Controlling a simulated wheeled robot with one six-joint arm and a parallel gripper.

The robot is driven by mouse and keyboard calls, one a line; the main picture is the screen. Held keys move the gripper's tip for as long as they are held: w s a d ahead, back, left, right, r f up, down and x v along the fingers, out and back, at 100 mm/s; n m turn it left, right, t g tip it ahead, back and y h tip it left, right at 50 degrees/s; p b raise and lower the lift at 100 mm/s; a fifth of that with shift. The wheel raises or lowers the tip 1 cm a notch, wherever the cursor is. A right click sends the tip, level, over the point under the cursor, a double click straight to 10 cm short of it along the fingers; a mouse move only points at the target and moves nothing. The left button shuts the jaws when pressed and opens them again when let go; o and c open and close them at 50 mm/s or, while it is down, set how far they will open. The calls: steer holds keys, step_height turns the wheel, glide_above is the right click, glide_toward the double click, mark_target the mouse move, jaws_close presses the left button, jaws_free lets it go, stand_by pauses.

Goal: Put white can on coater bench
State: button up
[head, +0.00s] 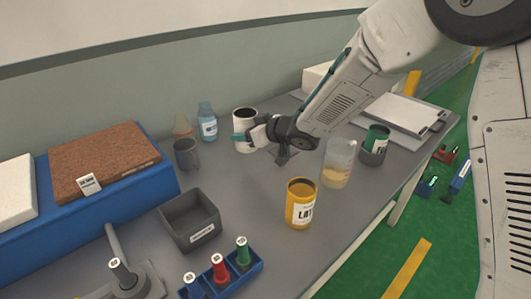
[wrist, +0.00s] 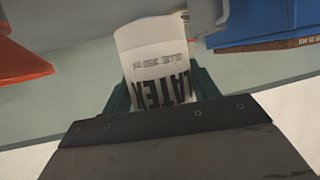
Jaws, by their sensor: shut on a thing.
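The white can (head: 245,118) with a dark top opening is upright at the back of the grey coater bench (head: 262,212) in the head view. My gripper (head: 246,139) is shut on it from the front right, with green fingertips at its sides. In the wrist view the white can (wrist: 155,65) shows its "LATEX" label between the green fingers of my gripper (wrist: 160,92). Whether the can's base touches the bench cannot be told.
A blue bottle (head: 207,122) and a grey cup (head: 187,154) stand left of the can. A grey bin (head: 190,219) and a blue rack (head: 229,277) are in front.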

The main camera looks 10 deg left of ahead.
mark_target(244, 144)
steer(key=f, duration=0.2)
steer(key=a+f, duration=0.1)
steer(key=f, duration=0.1)
steer(key=shift+s+f, duration=0.2)
step_height(244, 144, down, 4)
steer(key=shift+r, duration=0.2)
steer(key=o, duration=1.2)
steer(key=shift+d+f, duration=0.1)
steer(key=shift+o, duration=0.2)
